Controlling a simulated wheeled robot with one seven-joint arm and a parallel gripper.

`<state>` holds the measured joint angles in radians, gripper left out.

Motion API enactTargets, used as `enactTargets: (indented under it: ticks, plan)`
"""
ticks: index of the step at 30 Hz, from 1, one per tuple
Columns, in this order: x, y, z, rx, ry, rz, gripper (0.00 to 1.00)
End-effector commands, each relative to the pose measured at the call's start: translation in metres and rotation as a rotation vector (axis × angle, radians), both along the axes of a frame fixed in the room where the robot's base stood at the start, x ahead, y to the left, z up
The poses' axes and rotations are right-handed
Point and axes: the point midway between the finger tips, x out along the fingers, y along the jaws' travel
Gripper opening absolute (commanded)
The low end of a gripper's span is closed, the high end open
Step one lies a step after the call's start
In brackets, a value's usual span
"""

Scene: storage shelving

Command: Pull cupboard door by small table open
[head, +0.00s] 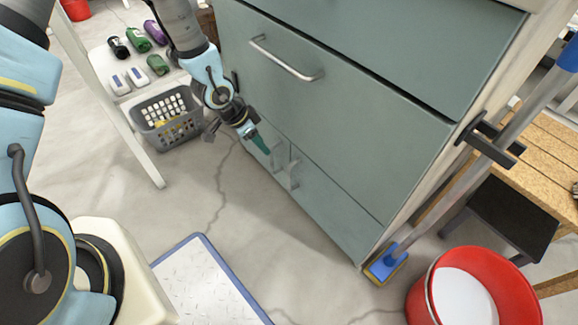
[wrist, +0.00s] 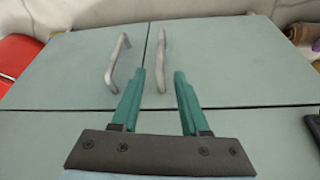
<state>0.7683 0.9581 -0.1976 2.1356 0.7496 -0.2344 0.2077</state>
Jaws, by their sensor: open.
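The grey-green cupboard has two lower doors that meet at a seam. Both look closed in the wrist view: one door (wrist: 70,70) on the left and one (wrist: 215,60) on the right. Each has an upright metal bar handle by the seam, the left handle (wrist: 118,62) and the right handle (wrist: 162,50). My gripper (wrist: 159,74) is open, with its teal fingertips on either side of the right handle's lower end. I cannot tell whether they touch it. In the head view my gripper (head: 262,145) is low in front of the cupboard, near the handles (head: 293,172).
A white small table (head: 97,62) with bottles and packs stands at the left, with a grey basket (head: 165,140) beside it. A drawer handle (head: 285,58) sits above the doors. A red bucket (head: 518,290), mop and wooden table (head: 545,150) are at right. Floor in front is mostly clear.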

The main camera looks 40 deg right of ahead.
Motion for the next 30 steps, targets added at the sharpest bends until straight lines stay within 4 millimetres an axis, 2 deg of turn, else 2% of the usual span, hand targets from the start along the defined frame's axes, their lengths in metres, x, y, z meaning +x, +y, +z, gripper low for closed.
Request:
enactTargets:
  ticks: [5,12,18,24,30]
  plan:
    - [-0.003,-0.007,-0.021,0.001,0.0,-0.004,0.45]
    - [-0.007,-0.024,-0.063,0.001,0.0,-0.001,0.45]
    - [-0.009,-0.034,-0.088,0.002,0.001,0.001,0.45]
    - [-0.01,-0.038,-0.097,0.001,0.0,0.001,0.45]
    - [-0.01,-0.039,-0.097,0.001,0.0,0.001,0.45]
